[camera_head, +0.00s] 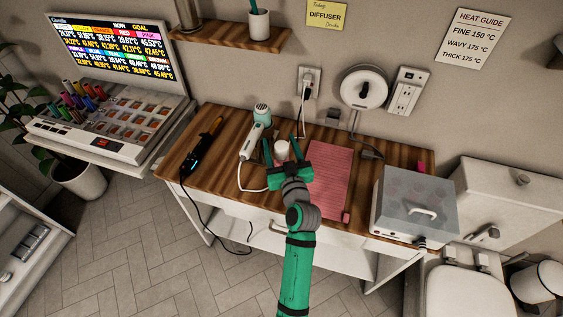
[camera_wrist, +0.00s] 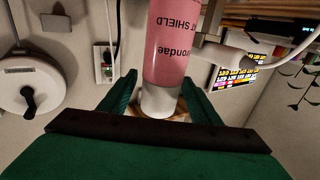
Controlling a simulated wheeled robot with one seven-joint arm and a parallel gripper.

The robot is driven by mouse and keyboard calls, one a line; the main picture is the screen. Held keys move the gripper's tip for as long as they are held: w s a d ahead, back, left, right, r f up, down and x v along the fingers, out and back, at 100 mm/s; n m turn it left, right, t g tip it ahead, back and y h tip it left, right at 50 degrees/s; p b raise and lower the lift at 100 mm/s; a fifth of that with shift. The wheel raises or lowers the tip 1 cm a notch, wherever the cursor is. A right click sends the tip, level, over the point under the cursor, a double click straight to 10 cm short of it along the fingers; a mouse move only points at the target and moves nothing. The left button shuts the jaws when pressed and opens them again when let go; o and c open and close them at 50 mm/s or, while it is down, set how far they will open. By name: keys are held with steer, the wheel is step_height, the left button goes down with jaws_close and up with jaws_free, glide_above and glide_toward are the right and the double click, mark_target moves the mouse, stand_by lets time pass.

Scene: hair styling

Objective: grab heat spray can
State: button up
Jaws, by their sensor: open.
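The heat spray can (camera_wrist: 172,45) is pink with "SHIELD" lettering and a white end (camera_wrist: 160,101) in the wrist view. In the head view its white top (camera_head: 281,147) shows upright on the wooden table. My gripper (camera_head: 280,146) is open, its two green fingers on either side of the can. In the wrist view the gripper (camera_wrist: 159,82) has a finger at each side of the can's white end, with a gap visible at left. Contact on the right side is hard to tell.
A white hair dryer (camera_head: 251,137) stands just left of the can, its cord looping nearby. A black styling tool (camera_head: 203,148) lies farther left. A pink mat (camera_head: 328,178) lies to the right, then a grey lidded box (camera_head: 413,205). A wooden shelf (camera_head: 230,34) hangs above.

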steer(key=shift+x, duration=0.9)
jaws_close()
steer(key=shift+r, duration=0.15)
